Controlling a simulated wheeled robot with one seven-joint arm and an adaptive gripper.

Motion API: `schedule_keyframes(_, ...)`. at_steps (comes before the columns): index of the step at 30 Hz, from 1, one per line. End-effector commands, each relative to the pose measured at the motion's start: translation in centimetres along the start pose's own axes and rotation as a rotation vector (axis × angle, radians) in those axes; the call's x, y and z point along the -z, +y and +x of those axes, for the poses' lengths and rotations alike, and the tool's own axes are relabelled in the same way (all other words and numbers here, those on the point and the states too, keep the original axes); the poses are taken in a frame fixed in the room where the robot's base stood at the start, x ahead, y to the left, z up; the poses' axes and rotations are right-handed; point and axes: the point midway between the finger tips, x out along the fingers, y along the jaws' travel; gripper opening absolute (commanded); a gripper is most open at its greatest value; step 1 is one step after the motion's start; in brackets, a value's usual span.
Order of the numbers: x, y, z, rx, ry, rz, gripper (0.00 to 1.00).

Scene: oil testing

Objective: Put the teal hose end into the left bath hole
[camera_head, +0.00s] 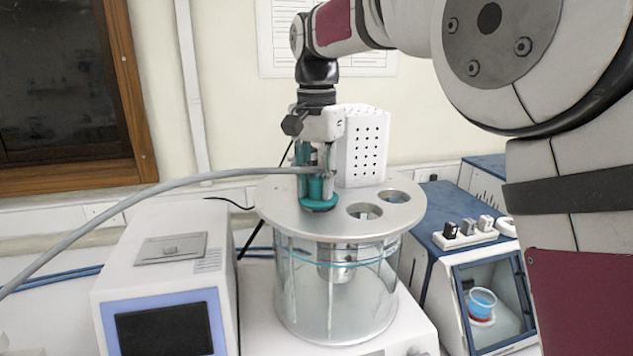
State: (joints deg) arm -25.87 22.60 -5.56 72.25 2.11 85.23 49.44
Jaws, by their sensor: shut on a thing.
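My gripper (316,172) points straight down over the left part of the bath lid. It is shut on the teal hose end (318,205), a teal fitting with a wide round flange at its bottom. A grey hose (180,184) runs from it to the left. The bath (335,295) is a clear glass cylinder under a round metal lid (283,212). Two open holes show in the lid, a middle hole (364,211) and a right hole (393,196). The flange looks at or just above the lid. It hides the lid beneath, so I cannot tell whether the end sits in a left hole.
A white perforated box (365,147) stands at the back of the lid, close to my gripper. A white instrument with a dark screen (165,290) stands left. A blue-and-white cabinet (440,264) holding a blue cup (482,304) stands right.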

Motion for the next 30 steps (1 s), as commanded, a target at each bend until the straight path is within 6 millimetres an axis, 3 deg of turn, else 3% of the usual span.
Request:
schedule_keyframes(19, 0.0, 0.0, 1.1, 0.000, 0.000, 0.000, 0.00)
schedule_keyframes(20, 0.0, 0.0, 1.1, 0.000, 0.000, 0.000, 0.29)
schedule_keyframes(21, 0.0, 0.0, 1.1, 0.000, 0.000, 0.000, 0.35)
schedule_keyframes(30, 0.0, 0.0, 1.0, 0.000, 0.000, 0.000, 0.35)
